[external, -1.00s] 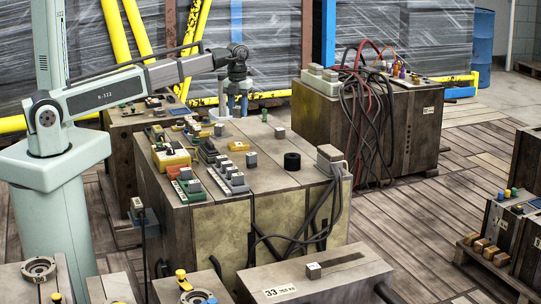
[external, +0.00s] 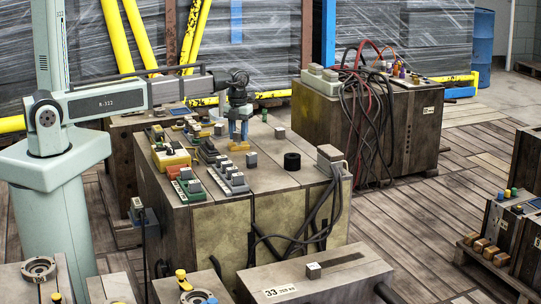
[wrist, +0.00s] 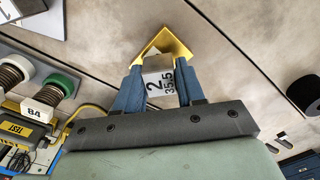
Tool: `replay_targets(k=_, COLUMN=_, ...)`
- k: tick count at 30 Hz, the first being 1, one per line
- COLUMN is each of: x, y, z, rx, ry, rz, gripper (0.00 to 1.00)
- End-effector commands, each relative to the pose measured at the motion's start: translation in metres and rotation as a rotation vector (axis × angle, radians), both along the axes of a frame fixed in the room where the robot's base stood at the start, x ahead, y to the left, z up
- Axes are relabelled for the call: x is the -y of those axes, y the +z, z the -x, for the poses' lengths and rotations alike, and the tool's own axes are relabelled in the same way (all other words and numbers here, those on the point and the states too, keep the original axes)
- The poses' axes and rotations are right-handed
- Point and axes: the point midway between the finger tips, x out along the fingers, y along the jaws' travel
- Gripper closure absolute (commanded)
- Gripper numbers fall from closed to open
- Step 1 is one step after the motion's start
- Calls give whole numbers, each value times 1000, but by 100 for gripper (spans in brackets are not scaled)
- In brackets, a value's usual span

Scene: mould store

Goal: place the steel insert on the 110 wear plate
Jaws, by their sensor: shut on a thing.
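My gripper (external: 239,139) points down over the middle of the wooden bench, its blue fingers around a grey steel block. In the wrist view the block (wrist: 158,82), marked "2 35.5", sits between the fingers of my gripper (wrist: 157,90). The block appears to be the steel insert. A yellow plate-like piece (wrist: 170,42) lies right at the fingertips, beyond the block; in the external view this yellow piece (external: 239,148) lies on the bench under my gripper. No 110 marking is legible on it. Whether the block touches it is unclear.
The bench top (external: 275,178) holds loose grey cubes (external: 251,159) (external: 280,133), a black ring (external: 292,160) and a socket box (external: 329,157). Instruments and terminal blocks crowd the left, including a yellow tester (external: 172,157). Free room lies to the right of my gripper.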

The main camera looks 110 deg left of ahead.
Motion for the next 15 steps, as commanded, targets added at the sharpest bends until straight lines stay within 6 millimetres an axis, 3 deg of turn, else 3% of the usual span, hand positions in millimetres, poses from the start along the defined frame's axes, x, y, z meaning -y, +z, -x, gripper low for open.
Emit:
replay_targets(k=3, x=0, y=-9, z=0, rx=1, ry=0, rz=-1, gripper=100)
replay_targets(k=14, x=0, y=-11, z=0, rx=0, ry=0, rz=0, gripper=100)
replay_targets(k=15, x=0, y=-12, z=0, rx=0, ry=0, rz=0, gripper=61)
